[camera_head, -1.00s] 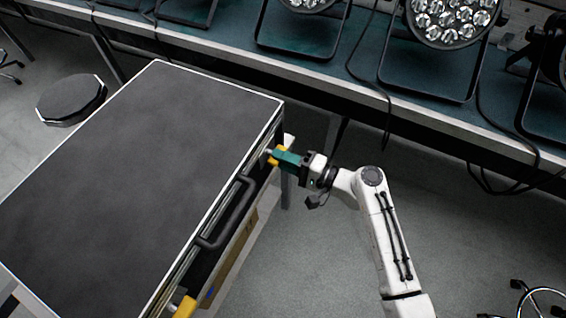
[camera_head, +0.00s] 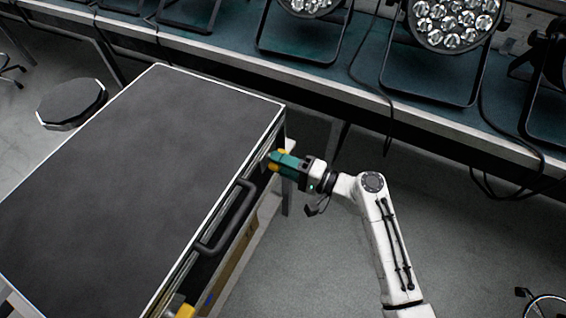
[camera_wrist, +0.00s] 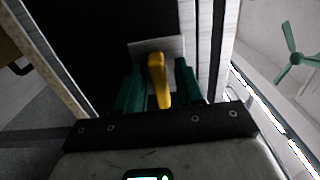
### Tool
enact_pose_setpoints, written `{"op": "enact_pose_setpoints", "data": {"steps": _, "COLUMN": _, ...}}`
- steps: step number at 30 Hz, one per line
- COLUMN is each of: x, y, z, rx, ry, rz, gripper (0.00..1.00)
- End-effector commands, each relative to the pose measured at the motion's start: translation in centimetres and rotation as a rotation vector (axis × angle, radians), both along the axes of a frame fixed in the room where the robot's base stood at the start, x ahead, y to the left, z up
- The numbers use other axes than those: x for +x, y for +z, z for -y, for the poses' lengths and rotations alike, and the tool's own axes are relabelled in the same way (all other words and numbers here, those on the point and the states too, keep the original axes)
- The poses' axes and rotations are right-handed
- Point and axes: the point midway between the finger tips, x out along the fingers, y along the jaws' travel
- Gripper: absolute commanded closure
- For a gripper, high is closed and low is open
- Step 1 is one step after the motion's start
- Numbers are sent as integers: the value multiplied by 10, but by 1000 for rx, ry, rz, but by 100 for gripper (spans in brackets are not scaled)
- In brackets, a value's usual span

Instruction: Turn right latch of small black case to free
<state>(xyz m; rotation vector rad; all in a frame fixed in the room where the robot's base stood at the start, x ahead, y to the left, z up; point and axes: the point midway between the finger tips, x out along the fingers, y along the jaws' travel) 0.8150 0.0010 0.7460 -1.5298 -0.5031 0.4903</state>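The black case (camera_head: 130,180) with pale edges fills the left of the head view. Its right latch (camera_head: 283,152) is yellow and sits on the front face near the far corner. It also shows in the wrist view as a yellow tab (camera_wrist: 159,82) on a pale plate. My gripper (camera_head: 277,160) is at this latch, and its green fingers partly hide it in the head view. In the wrist view my gripper (camera_wrist: 160,75) has one finger on each side of the tab, with narrow gaps seeming to show. The other yellow latch (camera_head: 185,311) is at the bottom edge.
A black handle (camera_head: 228,215) sticks out from the case front between the latches. A long bench (camera_head: 340,75) with par lights (camera_head: 450,20) and hanging cables runs along the back. A round black stool (camera_head: 72,102) stands left. The floor right of the case is mostly clear.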

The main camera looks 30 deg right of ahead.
Motion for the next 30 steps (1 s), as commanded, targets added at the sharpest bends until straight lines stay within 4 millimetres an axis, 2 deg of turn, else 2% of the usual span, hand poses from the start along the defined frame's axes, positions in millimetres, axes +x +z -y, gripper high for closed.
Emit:
{"op": "enact_pose_setpoints", "data": {"steps": 11, "x": -5, "y": -2, "z": 5, "rx": 1, "ry": -5, "rz": -4, "gripper": 57}}
{"op": "enact_pose_setpoints", "data": {"steps": 14, "x": -14, "y": -3, "z": 12, "rx": 0, "ry": -7, "rz": -5, "gripper": 57}}
{"op": "enact_pose_setpoints", "data": {"steps": 24, "x": -66, "y": -2, "z": 49, "rx": 1, "ry": -6, "rz": -4, "gripper": 57}}
{"op": "enact_pose_setpoints", "data": {"steps": 30, "x": -83, "y": -2, "z": 62, "rx": 0, "ry": -3, "rz": -3, "gripper": 57}}
